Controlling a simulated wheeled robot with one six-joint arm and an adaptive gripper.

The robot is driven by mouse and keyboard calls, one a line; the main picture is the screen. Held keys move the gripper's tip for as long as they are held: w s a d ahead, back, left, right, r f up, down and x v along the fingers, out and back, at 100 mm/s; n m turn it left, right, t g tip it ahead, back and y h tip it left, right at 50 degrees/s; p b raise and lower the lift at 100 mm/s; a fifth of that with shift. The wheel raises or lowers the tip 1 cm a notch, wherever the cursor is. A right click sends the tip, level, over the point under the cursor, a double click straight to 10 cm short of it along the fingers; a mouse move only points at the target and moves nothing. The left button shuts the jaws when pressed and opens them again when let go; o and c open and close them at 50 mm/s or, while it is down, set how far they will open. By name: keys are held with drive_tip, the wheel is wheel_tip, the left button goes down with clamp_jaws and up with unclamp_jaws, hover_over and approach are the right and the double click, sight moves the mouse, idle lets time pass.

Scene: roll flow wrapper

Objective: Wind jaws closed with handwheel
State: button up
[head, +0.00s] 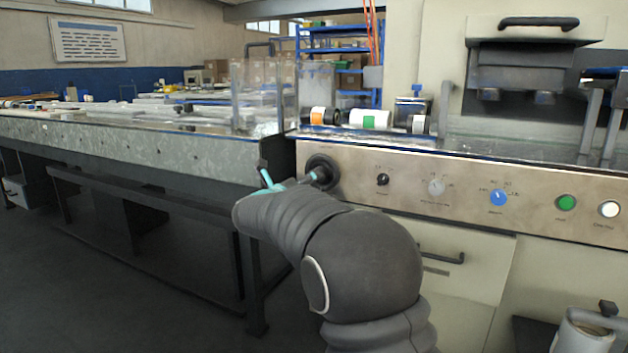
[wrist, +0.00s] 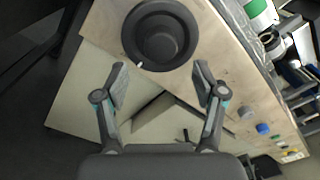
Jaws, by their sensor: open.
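The black round handwheel (head: 321,172) sits on the metal front panel, left of the row of knobs. In the wrist view the handwheel (wrist: 160,35) fills the top middle, with a raised hub and a small white mark on its lower left rim. My gripper (wrist: 160,75) is open and empty, its two fingertips just below the wheel's lower rim and apart on either side. In the head view my gripper (head: 285,183) is mostly hidden behind my wrist, close to the wheel. I cannot tell whether a finger touches it. The jaws are not clearly identifiable.
Right of the wheel are a black knob (head: 382,179), a grey knob (head: 436,187), a blue knob (head: 498,198) and a green button (head: 566,202). A drawer handle (head: 442,258) juts out below. A long conveyor bed (head: 150,150) runs left. Rolls (head: 370,119) lie above the panel.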

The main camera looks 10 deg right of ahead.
drive_tip(key=v, duration=0.6)
drive_tip(key=shift+s+a, duration=0.15)
drive_tip(key=shift+s, duration=0.05)
